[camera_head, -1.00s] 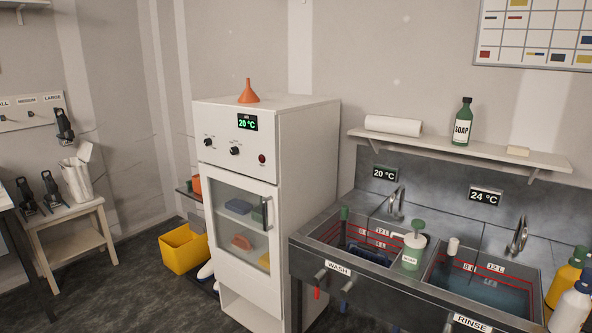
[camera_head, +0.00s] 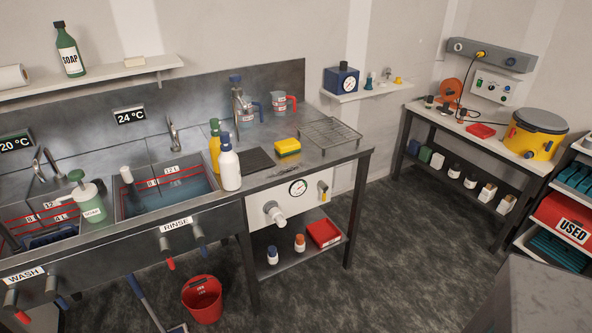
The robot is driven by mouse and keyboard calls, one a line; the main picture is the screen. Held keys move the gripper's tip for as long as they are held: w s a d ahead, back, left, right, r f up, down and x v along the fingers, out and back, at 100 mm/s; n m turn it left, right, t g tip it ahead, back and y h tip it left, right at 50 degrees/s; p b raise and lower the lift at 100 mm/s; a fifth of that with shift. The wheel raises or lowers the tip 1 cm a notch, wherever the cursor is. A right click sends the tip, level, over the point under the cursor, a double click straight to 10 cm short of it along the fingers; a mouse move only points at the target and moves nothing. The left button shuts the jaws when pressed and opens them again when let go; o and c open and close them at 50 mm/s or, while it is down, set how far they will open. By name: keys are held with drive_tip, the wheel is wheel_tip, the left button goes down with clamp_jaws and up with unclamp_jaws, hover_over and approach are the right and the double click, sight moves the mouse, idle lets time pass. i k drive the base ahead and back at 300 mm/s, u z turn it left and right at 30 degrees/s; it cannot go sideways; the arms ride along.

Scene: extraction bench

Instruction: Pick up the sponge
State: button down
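A yellow sponge with a darker green layer (camera_head: 287,148) lies on the steel counter, right of the rinse sink and just left of a wire rack. Its top and front show clearly and nothing touches it from above. My gripper is not in view.
The wire rack (camera_head: 330,132), a dark mat (camera_head: 254,160), a white bottle (camera_head: 229,168) and a yellow bottle (camera_head: 215,146) stand around the sponge. A red bucket (camera_head: 203,299) is on the floor before the bench. Open floor (camera_head: 400,235) lies to the right.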

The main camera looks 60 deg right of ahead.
sight(287, 146)
drive_tip(key=z, duration=4.5)
drive_tip(key=i, duration=0.1)
drive_tip(key=u, duration=3.05)
drive_tip(key=k, duration=0.6)
drive_tip(key=u, duration=0.15)
drive_tip(key=i, duration=0.55)
drive_tip(key=z, duration=0.15)
